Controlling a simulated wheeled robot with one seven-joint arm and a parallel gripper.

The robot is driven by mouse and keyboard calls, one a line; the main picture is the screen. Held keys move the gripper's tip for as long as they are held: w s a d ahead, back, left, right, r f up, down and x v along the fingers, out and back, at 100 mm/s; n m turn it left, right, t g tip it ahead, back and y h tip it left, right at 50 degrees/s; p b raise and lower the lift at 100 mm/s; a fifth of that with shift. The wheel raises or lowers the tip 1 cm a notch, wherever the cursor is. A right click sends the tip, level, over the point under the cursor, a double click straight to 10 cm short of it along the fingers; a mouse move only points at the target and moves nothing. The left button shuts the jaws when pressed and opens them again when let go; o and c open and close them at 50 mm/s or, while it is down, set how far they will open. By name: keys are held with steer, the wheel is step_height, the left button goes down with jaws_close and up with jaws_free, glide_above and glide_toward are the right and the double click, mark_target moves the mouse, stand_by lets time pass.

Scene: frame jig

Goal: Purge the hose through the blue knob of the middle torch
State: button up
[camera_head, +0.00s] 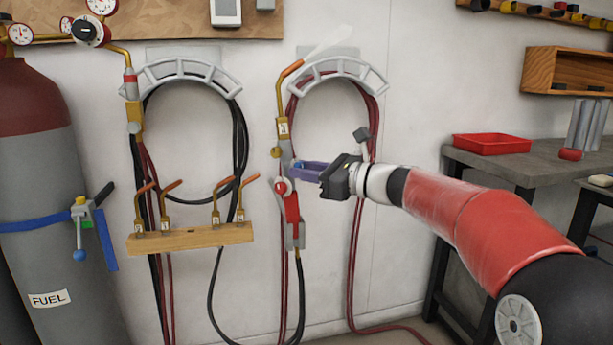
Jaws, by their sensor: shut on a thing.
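The torch at my gripper (297,169) hangs upright on the wall, with a brass body (283,128) and a copper tip (291,68) bent up to the right. A pale whitish plume (328,40) spreads up and right from the tip. A brass knob (275,152) sticks out on the torch's left side. My gripper reaches in from the right, its bluish-purple fingers shut at the torch's right side. The blue knob is not clearly visible; it appears to be between the fingertips. Another torch (136,118) hangs to the left.
A red-handled valve (291,203) sits just below my gripper. Hoses hang on two grey hangers (182,70). A wooden rack (190,238) holds several tips. The fuel cylinder (40,200) stands left. A workbench (520,165) with a red tray (491,144) stands right.

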steer(key=n, duration=0.3)
steer(key=shift+g+b, duration=0.3)
steer(key=shift+b, duration=0.1)
steer(key=o, duration=1)
steer(key=shift+b+v, duration=0.35)
steer(key=shift+v, duration=3.6)
steer(key=shift+f, duration=0.1)
